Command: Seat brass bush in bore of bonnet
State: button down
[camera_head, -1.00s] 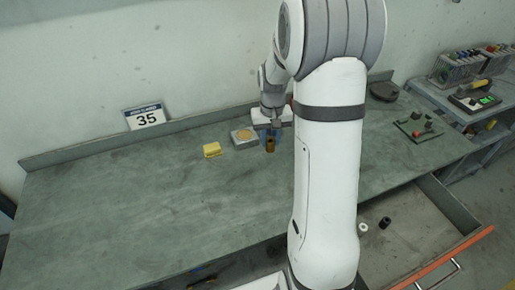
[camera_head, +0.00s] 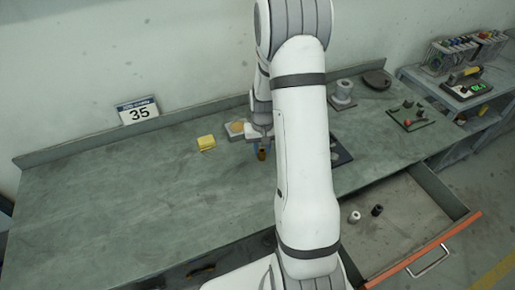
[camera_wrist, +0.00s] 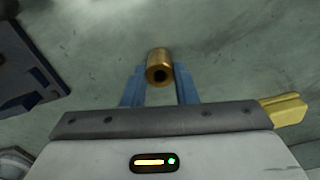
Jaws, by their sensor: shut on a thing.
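The brass bush (camera_head: 262,155) is held at the tips of my gripper (camera_head: 260,147), left of my arm and over the bench. In the wrist view the bush (camera_wrist: 158,60) sits between the two blue fingers of my gripper (camera_wrist: 159,74), its dark hole facing the camera. A grey flanged part (camera_head: 343,93) stands upright at the back of the bench, right of my arm; I cannot tell whether it is the bonnet. No bore is clearly visible there. My arm hides part of the bench middle.
A dark tray (camera_head: 341,150) is partly behind my arm. The open drawer (camera_head: 410,195) holds a white ring and a black part. The left bench is clear.

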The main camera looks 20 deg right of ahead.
jog(key=c, duration=1.1)
grip_release()
jog(key=shift+f, duration=0.1)
jog(key=shift+c, duration=0.2)
